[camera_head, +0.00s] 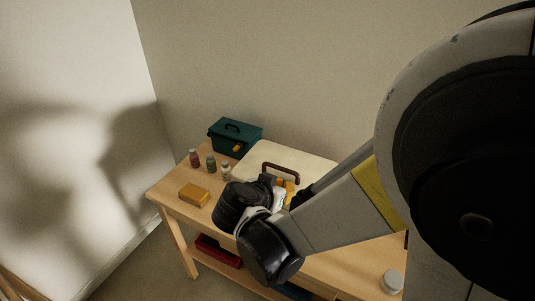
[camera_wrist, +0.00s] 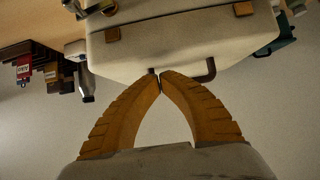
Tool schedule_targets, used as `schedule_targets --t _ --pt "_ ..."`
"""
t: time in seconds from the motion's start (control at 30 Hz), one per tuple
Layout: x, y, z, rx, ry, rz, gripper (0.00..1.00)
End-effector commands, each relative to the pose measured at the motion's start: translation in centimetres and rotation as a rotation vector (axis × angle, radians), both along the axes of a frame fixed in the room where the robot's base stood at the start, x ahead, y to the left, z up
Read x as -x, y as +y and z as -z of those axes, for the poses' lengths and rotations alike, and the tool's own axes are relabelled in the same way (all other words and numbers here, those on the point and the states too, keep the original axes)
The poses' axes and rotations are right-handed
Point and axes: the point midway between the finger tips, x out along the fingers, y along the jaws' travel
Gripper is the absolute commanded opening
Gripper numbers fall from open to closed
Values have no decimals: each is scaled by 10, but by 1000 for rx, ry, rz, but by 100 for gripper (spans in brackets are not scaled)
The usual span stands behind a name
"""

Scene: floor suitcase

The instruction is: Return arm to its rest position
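My arm reaches from the right over the wooden table, and my gripper (camera_head: 289,186) is at the cream suitcase (camera_head: 318,170). The suitcase has a brown handle (camera_head: 281,170). I cannot tell whether the fingertips touch the handle. My wrist hides part of the suitcase in the head view.
A dark green toolbox (camera_head: 235,137) stands at the back of the table (camera_head: 165,191). Several small bottles (camera_head: 211,163) and a yellow box (camera_head: 194,195) stand at the left. A red bin (camera_head: 217,252) is on the lower shelf. A white-lidded jar (camera_head: 392,281) stands at front right.

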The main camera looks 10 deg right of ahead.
Motion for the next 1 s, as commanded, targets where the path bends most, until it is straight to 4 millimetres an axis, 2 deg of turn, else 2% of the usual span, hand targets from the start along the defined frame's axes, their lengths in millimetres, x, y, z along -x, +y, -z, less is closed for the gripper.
schedule_targets --t 0.03,0.1,0.3,0.57,0.73,0.87,1.0 --pt "-5 -5 -20 -1 -1 3 0" --pt "12 12 -3 0 0 -7 0" --pt "48 38 14 -1 0 -7 0" --pt "71 51 24 1 7 -4 0" --pt "72 32 15 1 116 -42 0" --pt "78 3 -1 -16 264 -132 0" --pt "94 -24 -21 -58 380 -260 0"
